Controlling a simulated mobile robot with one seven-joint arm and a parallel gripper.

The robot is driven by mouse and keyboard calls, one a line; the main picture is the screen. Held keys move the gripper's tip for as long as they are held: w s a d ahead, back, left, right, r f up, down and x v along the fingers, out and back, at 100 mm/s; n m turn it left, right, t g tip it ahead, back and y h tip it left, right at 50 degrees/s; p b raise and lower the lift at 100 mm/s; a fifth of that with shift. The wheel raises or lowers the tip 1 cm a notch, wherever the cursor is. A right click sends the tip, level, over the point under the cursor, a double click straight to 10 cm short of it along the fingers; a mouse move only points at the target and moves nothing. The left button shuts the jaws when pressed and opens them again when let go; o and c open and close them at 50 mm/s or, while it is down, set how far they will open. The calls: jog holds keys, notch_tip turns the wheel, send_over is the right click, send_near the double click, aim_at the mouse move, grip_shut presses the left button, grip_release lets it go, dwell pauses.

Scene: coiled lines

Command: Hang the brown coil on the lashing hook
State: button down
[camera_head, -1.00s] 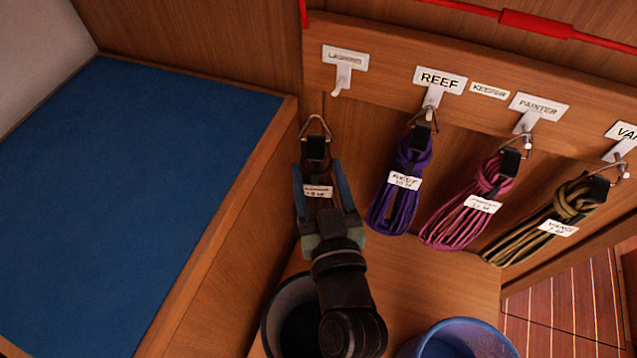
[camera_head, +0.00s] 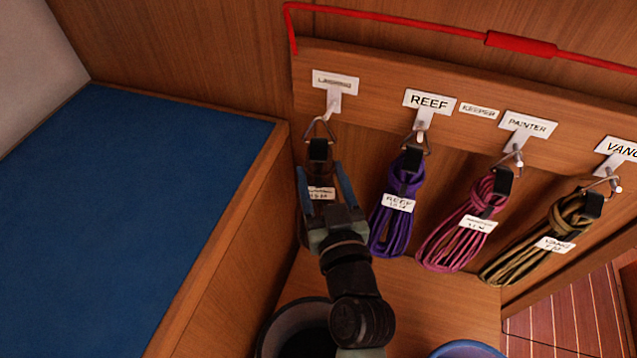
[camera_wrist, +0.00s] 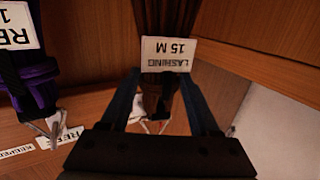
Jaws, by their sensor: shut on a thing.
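The brown coil (camera_head: 319,172) hangs upright between the fingers of my gripper (camera_head: 322,180), which is shut on it. In the wrist view, the coil (camera_wrist: 165,15) shows dark brown strands and an upside-down tag reading LASHING 15 M (camera_wrist: 168,54). A black strap joins its top to a metal ring (camera_head: 320,129). The lashing hook (camera_head: 333,101) is a pale hook under the leftmost label. The ring's top overlaps the hook's lower end in the head view; I cannot tell whether it is over the hook or only in front of it.
Purple (camera_head: 397,220), pink (camera_head: 458,232) and olive (camera_head: 540,240) coils hang on hooks to the right, the purple one close to my gripper. A blue-topped bench (camera_head: 130,210) is at left. A dark bucket (camera_head: 275,335) and a blue one (camera_head: 465,349) stand below.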

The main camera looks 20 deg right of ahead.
jog(key=shift+w+d, duration=0.45)
jog(key=shift+w, duration=0.2)
jog(key=shift+w+d, duration=0.45)
jog(key=shift+w, duration=0.2)
jog(key=shift+w+d+f+b, duration=0.3)
jog(key=shift+w+f+b, duration=0.3)
jog(key=shift+b, duration=0.6)
jog(key=shift+c, duration=0.7)
grip_release()
jog(key=shift+o, duration=0.5)
jog(key=shift+s+f, duration=0.1)
jog(key=shift+f, duration=0.1)
jog(key=s+r+b, duration=0.1)
jog(key=s, duration=1.1)
jog(key=shift+s+a+b, duration=0.35)
jog(key=shift+s+a, duration=0.05)
